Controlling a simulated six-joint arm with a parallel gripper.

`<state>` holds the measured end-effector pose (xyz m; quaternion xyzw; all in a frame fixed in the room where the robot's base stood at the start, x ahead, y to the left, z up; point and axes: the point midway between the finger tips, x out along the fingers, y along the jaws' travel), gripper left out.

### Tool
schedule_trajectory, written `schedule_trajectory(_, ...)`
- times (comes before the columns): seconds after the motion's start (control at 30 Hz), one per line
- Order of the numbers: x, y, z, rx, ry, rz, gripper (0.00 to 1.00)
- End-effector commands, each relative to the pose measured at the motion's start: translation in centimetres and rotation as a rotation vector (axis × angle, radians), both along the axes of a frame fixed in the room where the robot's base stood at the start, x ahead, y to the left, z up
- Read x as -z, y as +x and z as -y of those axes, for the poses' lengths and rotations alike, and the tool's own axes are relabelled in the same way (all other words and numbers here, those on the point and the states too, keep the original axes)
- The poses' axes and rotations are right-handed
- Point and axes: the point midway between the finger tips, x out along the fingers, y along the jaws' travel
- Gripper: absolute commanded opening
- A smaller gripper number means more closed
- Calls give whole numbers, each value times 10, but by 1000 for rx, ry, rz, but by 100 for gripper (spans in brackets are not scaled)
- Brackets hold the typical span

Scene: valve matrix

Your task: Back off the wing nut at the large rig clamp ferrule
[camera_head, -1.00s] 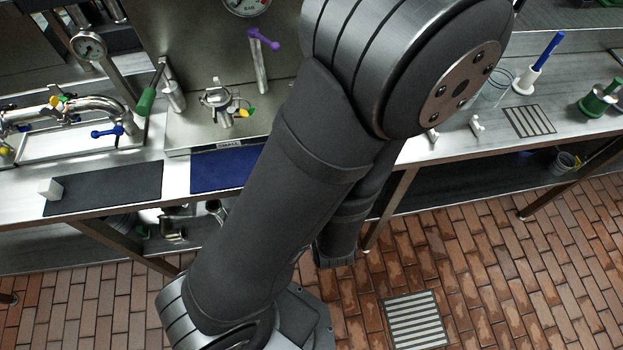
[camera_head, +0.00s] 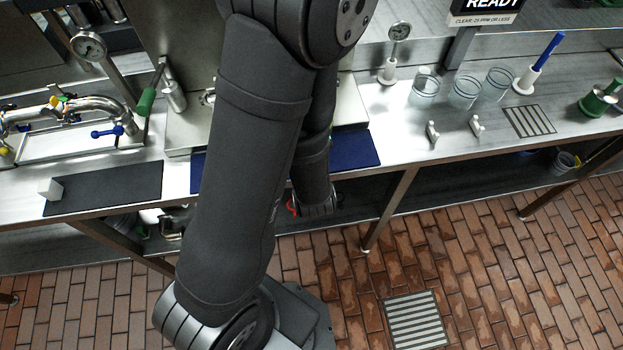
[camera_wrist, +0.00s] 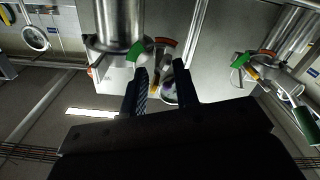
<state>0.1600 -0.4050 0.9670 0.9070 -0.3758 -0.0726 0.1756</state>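In the wrist view my gripper (camera_wrist: 161,75) has its two dark fingers apart, with a visible gap between the tips. Beyond the gap are small metal parts with a green tab (camera_wrist: 135,50), an orange-red curved piece and a yellow piece, below a large steel cylinder (camera_wrist: 120,22). I cannot tell whether a finger touches them. Another steel fitting (camera_wrist: 262,60) with green and yellow tabs is at the right. I cannot tell which is the large rig clamp ferrule, and its wing nut is not clearly seen. In the head view my arm hides the gripper and most of the rig.
In the head view a steel bench carries a dark mat (camera_head: 105,188) with a white cube (camera_head: 50,189), a blue mat (camera_head: 355,148) and clear cups (camera_head: 465,90). A pipe assembly with a blue handle (camera_head: 107,132) is at the left.

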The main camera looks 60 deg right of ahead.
Motion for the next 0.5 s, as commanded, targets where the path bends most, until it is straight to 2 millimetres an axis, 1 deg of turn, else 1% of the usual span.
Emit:
schedule_trajectory(0.1, 0, 0, 0, 0, -80, -80, 28)
schedule_trajectory(0.2, 1, -15, -12, 6, -101, -105, 28)
schedule_trajectory(0.5, 0, -45, -43, 5, -99, -102, 28)
